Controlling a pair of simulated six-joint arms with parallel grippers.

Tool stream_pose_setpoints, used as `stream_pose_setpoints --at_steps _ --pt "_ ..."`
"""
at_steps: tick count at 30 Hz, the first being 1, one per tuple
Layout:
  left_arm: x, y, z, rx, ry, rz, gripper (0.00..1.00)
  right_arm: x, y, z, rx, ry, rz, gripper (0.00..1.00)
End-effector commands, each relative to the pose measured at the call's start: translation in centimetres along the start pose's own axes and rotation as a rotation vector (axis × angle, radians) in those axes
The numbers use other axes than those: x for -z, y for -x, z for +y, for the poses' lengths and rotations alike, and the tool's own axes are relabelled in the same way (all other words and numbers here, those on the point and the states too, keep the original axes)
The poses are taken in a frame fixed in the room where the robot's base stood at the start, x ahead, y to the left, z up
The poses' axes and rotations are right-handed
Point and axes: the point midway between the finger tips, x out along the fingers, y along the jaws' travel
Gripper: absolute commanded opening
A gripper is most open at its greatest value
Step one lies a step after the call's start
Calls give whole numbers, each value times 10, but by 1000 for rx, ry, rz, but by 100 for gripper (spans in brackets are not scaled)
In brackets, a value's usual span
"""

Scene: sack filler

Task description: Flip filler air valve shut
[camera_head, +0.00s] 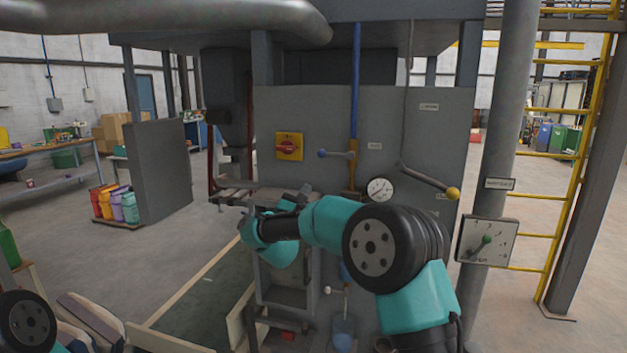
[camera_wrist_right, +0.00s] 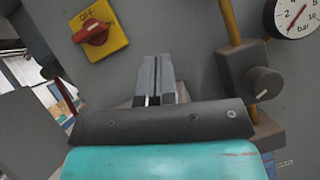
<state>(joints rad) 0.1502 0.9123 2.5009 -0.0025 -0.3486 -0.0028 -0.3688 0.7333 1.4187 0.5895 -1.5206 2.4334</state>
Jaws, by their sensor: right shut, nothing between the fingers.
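On the grey filler panel (camera_head: 410,130), a vertical blue air pipe (camera_head: 356,90) carries a small valve lever (camera_head: 337,154) with a blue ball end. The lever lies roughly level, its ball to the left of the pipe. My right gripper (camera_head: 305,189) is below and left of the lever, apart from it. In the right wrist view its fingers (camera_wrist_right: 157,75) are together and empty, between the red switch and the regulator. The lever is out of that view. A part of my left arm shows at lower left in the head view; its gripper does not.
A red rotary switch (camera_head: 289,146) on a yellow plate is left of the lever. A regulator knob (camera_wrist_right: 264,83) and a pressure gauge (camera_head: 380,190) are at right. A long lever with a yellow ball (camera_head: 453,193) is further right. Panel space above the switch is clear.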

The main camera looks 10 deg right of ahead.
Motion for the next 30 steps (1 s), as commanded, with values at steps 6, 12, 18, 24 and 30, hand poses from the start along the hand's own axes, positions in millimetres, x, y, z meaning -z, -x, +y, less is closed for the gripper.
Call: stream_pose_setpoints --at_steps 6,12,18,24,30 --pt "0 0 0 0 0 0 43 0 36 0 -2 0 2 0" --pt "0 0 0 0 0 0 43 0 47 -1 0 0 1 0" --pt "0 0 0 0 0 0 43 0 47 -1 0 0 0 0" --pt "0 0 0 0 0 0 43 6 47 -4 -23 36 15 0" --pt "0 0 0 0 0 0 43 55 58 -24 -211 310 121 0"
